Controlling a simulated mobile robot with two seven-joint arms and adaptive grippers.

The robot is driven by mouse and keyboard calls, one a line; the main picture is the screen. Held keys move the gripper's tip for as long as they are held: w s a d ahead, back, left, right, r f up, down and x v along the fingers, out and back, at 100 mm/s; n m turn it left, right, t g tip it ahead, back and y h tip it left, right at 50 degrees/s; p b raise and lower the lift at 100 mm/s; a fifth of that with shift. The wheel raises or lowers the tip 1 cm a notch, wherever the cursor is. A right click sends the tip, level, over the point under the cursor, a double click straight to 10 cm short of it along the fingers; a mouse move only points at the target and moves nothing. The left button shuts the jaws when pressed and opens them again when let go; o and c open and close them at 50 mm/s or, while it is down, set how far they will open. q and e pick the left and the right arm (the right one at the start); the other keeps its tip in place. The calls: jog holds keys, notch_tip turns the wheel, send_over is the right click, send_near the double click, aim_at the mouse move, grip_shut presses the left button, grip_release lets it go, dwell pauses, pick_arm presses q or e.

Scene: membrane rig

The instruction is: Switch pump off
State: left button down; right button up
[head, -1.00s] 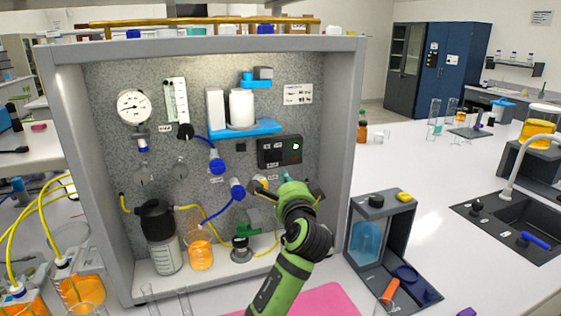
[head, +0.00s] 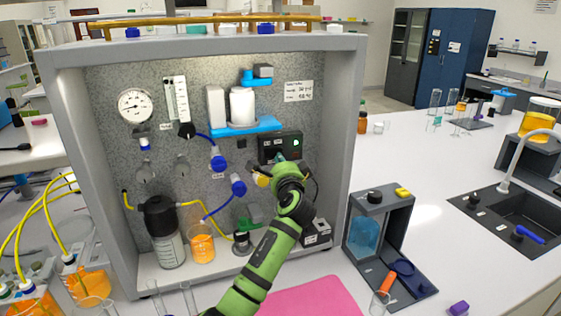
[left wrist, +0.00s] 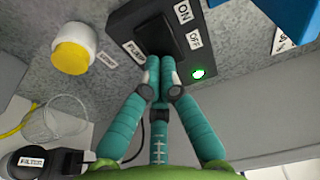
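The pump switch box (head: 279,147) is a black box on the speckled back panel of the rig. In the left wrist view the black box (left wrist: 130,22) carries PUMP, ON and OFF labels. A green lamp (left wrist: 198,72) beside the OFF label is lit. A dark switch part (left wrist: 152,38) sits near the labels. My left gripper (head: 283,165) is just below the box in the head view. In the left wrist view its teal fingers (left wrist: 160,72) are together at the tips, at the lower edge of the switch part. I cannot tell whether they touch it. My right gripper is out of view.
A blue shelf (head: 243,127) with white filter housings is just above left of the box. A yellow-capped fitting (left wrist: 72,57) is close on the left. Blue valves, bottles and orange beakers (head: 201,248) fill the lower left. The grey side wall (head: 340,140) stands close on the right.

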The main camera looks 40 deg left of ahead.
pick_arm(q)
jog(key=n+g+b, duration=0.1)
jog(key=w+n+g+y+b, duration=0.1)
jog(key=b, duration=0.1)
jog(key=n+g+y+b, duration=0.1)
jog(key=g+b, duration=0.1)
jog(key=shift+w+a+r, duration=0.15)
jog(key=shift+w+r, duration=0.1)
